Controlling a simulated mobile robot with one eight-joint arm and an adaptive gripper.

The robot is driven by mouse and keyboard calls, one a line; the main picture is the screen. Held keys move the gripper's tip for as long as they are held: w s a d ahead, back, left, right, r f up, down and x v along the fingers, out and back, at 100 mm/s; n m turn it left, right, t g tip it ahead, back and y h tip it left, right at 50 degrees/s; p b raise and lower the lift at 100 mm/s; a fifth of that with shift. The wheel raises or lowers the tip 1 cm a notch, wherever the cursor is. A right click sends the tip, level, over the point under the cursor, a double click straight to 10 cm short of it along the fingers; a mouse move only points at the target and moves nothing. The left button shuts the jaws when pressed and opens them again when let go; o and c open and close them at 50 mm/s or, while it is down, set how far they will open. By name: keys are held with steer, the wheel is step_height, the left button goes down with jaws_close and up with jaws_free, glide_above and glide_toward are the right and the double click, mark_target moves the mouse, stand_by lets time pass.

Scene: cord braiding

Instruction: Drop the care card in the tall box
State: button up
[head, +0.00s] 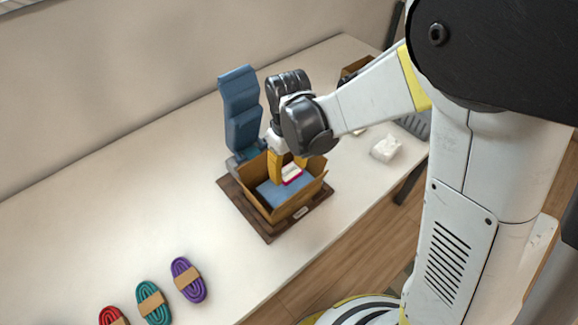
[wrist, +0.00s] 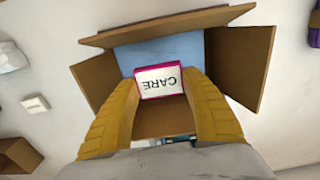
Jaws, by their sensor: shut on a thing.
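The care card (wrist: 160,82) is white with a pink edge and the printed word CARE. It also shows in the head view (head: 292,175). My gripper (head: 287,172) has its yellow fingers shut on the card from both sides. It points down into an open cardboard box (head: 300,204) with its flaps spread; the box also shows in the wrist view (wrist: 240,62). Something flat and blue (head: 272,193) lies in the box under the card. I cannot tell whether the card touches it.
The box stands on a dark wooden board (head: 246,216). A blue upright object (head: 240,108) stands close behind it. Another cardboard box (head: 354,68) and a white packet (head: 386,148) lie to the right. Purple (head: 182,268), teal and red cord bundles lie front left. The table's left middle is clear.

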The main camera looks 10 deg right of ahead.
mark_target(288, 171)
step_height(288, 171, down, 2)
steer(key=shift+f+b, duration=0.25)
steer(key=shift+b, duration=0.4)
steer(key=o, duration=0.8)
steer(key=shift+o, duration=0.2)
step_height(288, 171, up, 12)
steer(key=shift+r, duration=0.1)
steer(key=s+d+r+m+t, duration=0.2)
steer(key=s+d+m+t, duration=0.1)
steer(key=s+d, duration=0.2)
steer(key=s+d+r+m+t, duration=0.2)
steer(key=s+d+m+t, duration=0.1)
steer(key=s+d, duration=0.3)
steer(key=d+t, duration=0.1)
steer(key=d, duration=0.1)
steer(key=shift+d+r+m, duration=0.35)
steer(key=shift+m, duration=0.05)
